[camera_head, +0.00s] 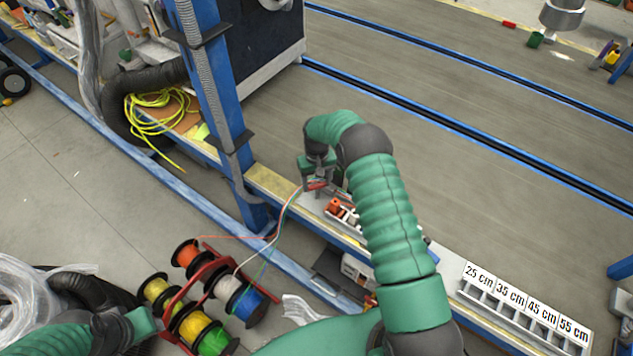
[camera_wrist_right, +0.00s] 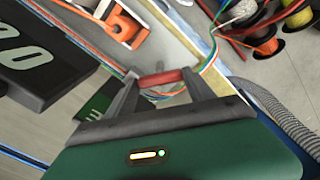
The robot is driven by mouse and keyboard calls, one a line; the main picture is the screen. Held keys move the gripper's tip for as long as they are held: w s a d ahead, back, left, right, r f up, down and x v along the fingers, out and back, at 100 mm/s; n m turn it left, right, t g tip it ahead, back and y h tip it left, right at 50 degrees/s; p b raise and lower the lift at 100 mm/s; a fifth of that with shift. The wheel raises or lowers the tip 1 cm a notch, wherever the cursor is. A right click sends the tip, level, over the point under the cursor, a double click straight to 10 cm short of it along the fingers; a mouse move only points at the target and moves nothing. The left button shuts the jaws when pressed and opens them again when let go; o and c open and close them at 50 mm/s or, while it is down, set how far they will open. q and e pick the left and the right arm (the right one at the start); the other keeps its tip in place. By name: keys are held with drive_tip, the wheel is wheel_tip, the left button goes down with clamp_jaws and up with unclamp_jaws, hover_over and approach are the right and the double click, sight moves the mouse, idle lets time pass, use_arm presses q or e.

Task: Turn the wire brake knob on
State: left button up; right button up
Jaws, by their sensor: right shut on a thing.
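My right gripper (camera_head: 313,186) is over the workbench at the middle of the head view. In the right wrist view its two dark fingers (camera_wrist_right: 160,82) are closed on the ends of a short red handle (camera_wrist_right: 160,77), which looks like the wire brake knob. The handle shows as a small red spot in the head view (camera_head: 317,185). Orange, white and green wires (camera_wrist_right: 205,65) run beside and under it. What the handle is mounted on is mostly hidden. My left arm is at the lower left of the head view; its fingers cannot be made out.
A red rack with several wire spools (camera_head: 228,288) stands in front of the bench. An orange-and-white device (camera_head: 338,208) sits close right of the gripper. A labelled length tray (camera_head: 525,307) is at the right. A blue post (camera_head: 215,90) rises left of the gripper.

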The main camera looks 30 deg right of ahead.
sight(317, 184)
drive_tip(key=m, duration=0.5)
drive_tip(key=shift+m, duration=0.3)
drive_tip(key=m, duration=0.5)
drive_tip(key=shift+m, duration=0.3)
drive_tip(key=o, duration=1.4)
drive_tip(key=shift+r, duration=0.1)
wheel_tip(317, 184, up, 16)
drive_tip(key=shift+r+p, duration=0.25)
drive_tip(key=shift+p, duration=0.7)
